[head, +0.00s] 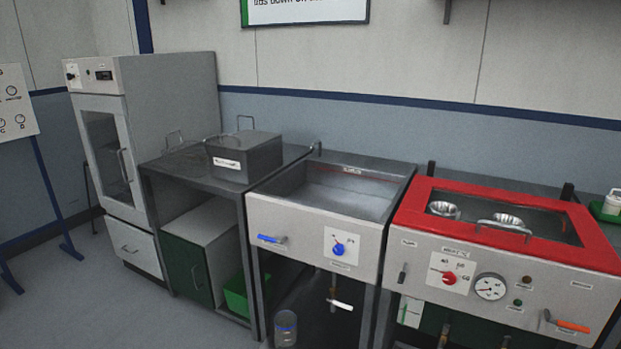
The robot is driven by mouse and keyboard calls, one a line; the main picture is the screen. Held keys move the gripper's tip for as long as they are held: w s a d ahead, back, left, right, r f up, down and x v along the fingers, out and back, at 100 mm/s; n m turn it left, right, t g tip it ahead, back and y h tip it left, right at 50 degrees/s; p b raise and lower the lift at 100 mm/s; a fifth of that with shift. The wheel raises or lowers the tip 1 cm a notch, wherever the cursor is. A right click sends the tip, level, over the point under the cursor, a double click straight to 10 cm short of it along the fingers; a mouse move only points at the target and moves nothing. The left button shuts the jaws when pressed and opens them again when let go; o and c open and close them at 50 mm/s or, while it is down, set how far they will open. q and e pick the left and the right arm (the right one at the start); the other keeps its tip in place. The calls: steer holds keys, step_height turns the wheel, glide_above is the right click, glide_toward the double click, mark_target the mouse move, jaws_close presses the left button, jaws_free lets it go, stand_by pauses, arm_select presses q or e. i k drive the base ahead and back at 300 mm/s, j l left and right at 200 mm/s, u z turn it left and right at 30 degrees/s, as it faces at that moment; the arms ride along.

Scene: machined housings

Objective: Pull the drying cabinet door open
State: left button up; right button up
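The drying cabinet (176,125) stands at the far left against the wall, tall and grey-white. Its glazed door (107,150) looks closed, with a vertical bar handle (124,165) on the door's right side. A control panel with a dark knob and a small display is above the door. Neither of my grippers is in view.
Right of the cabinet are a steel bench (180,166) with a lidded grey box (244,157), an open sink-like tank (335,195) and a red-rimmed tank (408,218). A board on blue legs (50,185) stands left. Floor (75,305) before the cabinet is clear.

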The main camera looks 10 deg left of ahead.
mark_target(115, 105)
steer(key=i+j+u, duration=0.1)
steer(key=i+u, duration=0.15)
steer(key=u, duration=0.15)
steer(key=i+u, duration=0.55)
steer(key=u, duration=0.2)
steer(key=i+l+u, duration=0.1)
steer(key=i+u, duration=0.15)
steer(key=u, duration=0.15)
steer(key=i+j+u, duration=0.1)
steer(key=i+u, duration=0.25)
steer(key=i, duration=0.5)
